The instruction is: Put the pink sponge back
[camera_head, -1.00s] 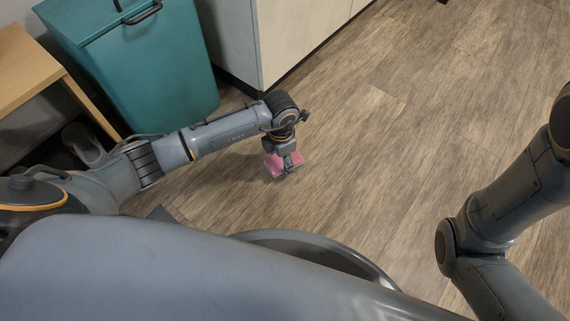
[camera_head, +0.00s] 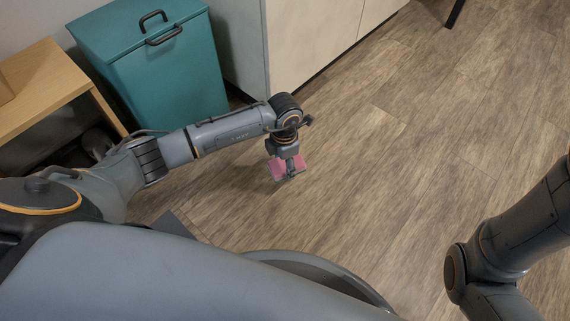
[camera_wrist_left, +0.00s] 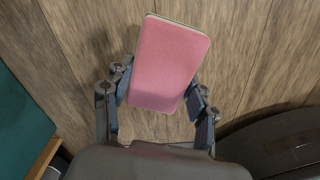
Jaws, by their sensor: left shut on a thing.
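The pink sponge (camera_head: 278,170) is in my left gripper (camera_head: 289,168), held above the wooden floor in the head view. In the left wrist view the sponge (camera_wrist_left: 170,62) is a pink block with a pale edge at its far end, tilted slightly. The fingers of my left gripper (camera_wrist_left: 160,108) are shut on its two sides. My right arm comes in at the right edge of the head view, but its gripper is outside the frame.
A teal bin (camera_head: 160,68) with dark handles stands at the upper left, beside a wooden shelf unit (camera_head: 40,88). A pale cabinet (camera_head: 310,35) stands behind my left arm. A dark leg (camera_head: 454,14) shows at the top right. The wooden floor (camera_head: 400,150) is mostly clear.

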